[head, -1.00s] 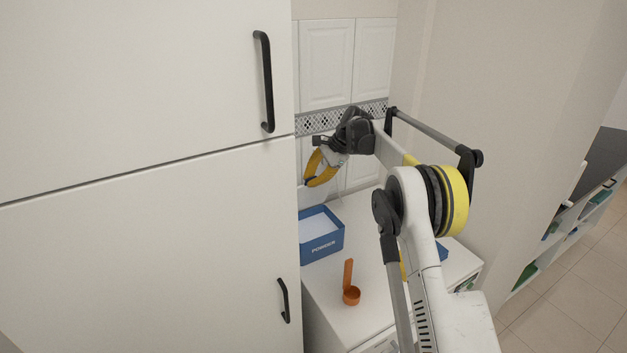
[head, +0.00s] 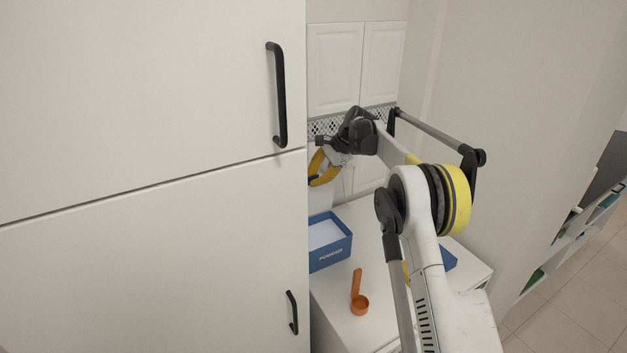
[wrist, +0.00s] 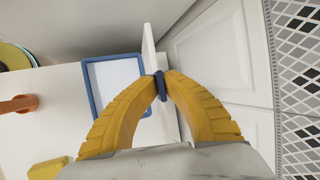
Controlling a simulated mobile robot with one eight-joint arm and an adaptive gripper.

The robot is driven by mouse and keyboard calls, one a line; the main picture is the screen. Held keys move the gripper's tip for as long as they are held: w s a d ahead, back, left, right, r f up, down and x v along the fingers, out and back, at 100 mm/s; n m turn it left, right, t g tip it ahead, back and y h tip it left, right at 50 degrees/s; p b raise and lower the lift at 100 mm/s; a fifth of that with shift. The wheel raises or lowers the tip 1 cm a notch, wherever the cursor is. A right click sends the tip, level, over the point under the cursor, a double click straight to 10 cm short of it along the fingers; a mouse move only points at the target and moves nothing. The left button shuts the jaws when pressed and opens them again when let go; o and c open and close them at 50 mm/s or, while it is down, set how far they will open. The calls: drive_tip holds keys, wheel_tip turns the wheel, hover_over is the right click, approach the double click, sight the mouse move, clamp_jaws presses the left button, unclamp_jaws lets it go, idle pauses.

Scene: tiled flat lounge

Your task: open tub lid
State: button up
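The blue tub (head: 342,254), marked "POWDER", stands on the white counter against the tall cupboard, with white powder inside. It also shows in the wrist view (wrist: 97,97). A white panel, which looks like its lid (wrist: 149,48), stands raised nearly edge-on beside the tub in the wrist view, with a blue tab (wrist: 161,86) at its edge. My gripper (wrist: 161,77) has its yellow fingertips closed on either side of this tab. In the head view my gripper (head: 318,170) is above and behind the tub, partly hidden by the cupboard edge.
An orange scoop (head: 359,302) lies on the counter in front of the tub. A blue object (head: 449,259) is partly behind my arm. A yellow block (wrist: 47,169) is at the wrist view's edge. The tall white cupboard (head: 150,250) closes off the left; a wall is right.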

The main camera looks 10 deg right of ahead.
drive_tip(key=o, duration=0.4)
drive_tip(key=shift+w+a, duration=0.1)
drive_tip(key=shift+w, duration=0.05)
drive_tip(key=shift+c, duration=0.2)
drive_tip(key=v, duration=1.2)
